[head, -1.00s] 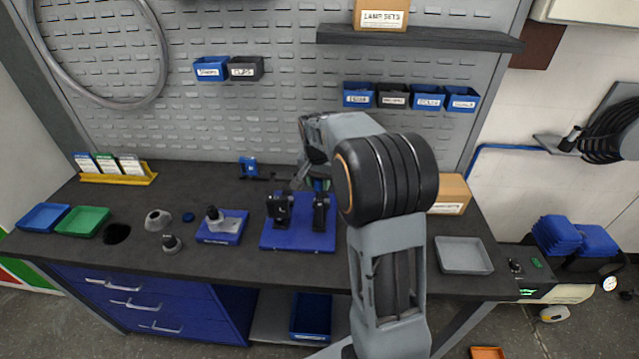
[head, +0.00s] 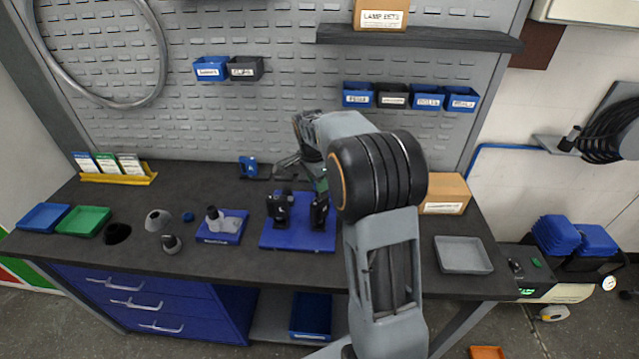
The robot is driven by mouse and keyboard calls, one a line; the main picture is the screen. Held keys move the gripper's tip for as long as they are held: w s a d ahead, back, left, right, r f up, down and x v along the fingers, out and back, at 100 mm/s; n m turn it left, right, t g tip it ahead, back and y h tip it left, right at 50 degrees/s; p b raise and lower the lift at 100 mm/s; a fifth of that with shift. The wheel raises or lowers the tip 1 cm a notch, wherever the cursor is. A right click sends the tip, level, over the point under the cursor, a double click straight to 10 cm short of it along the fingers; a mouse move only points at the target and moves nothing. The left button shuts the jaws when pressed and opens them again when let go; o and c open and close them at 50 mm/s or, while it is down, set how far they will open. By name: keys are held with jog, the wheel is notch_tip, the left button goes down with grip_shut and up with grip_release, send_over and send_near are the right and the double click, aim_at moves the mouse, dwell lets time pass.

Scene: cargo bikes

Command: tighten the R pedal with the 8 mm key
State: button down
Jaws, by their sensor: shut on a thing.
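My gripper (head: 300,166) is partly hidden behind my arm, above the back of the bench. It is shut on a thin dark thing that looks like a key; its size cannot be read. A blue plate (head: 272,240) with two upright black holders (head: 279,208) lies on the bench in front of and below my gripper. The R pedal cannot be told apart at this size. A small blue stand (head: 249,166) stands at the back, left of my gripper.
A blue base with a grey part (head: 228,226) and grey knobs stand left of the plate. Blue (head: 43,217) and green (head: 83,222) trays lie far left. A cardboard box (head: 444,194) and grey tray (head: 464,255) are at right. Pegboard bins hang behind.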

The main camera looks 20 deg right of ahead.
jog(key=shift+s+a+f+m, duration=0.1)
jog(key=shift+f+m, duration=0.15)
jog(key=shift+m, duration=0.15)
jog(key=shift+r, duration=0.2)
dwell(0.6)
jog(key=shift+a+r+p, duration=0.1)
jog(key=shift+r+p, duration=0.25)
jog(key=shift+r, duration=0.05)
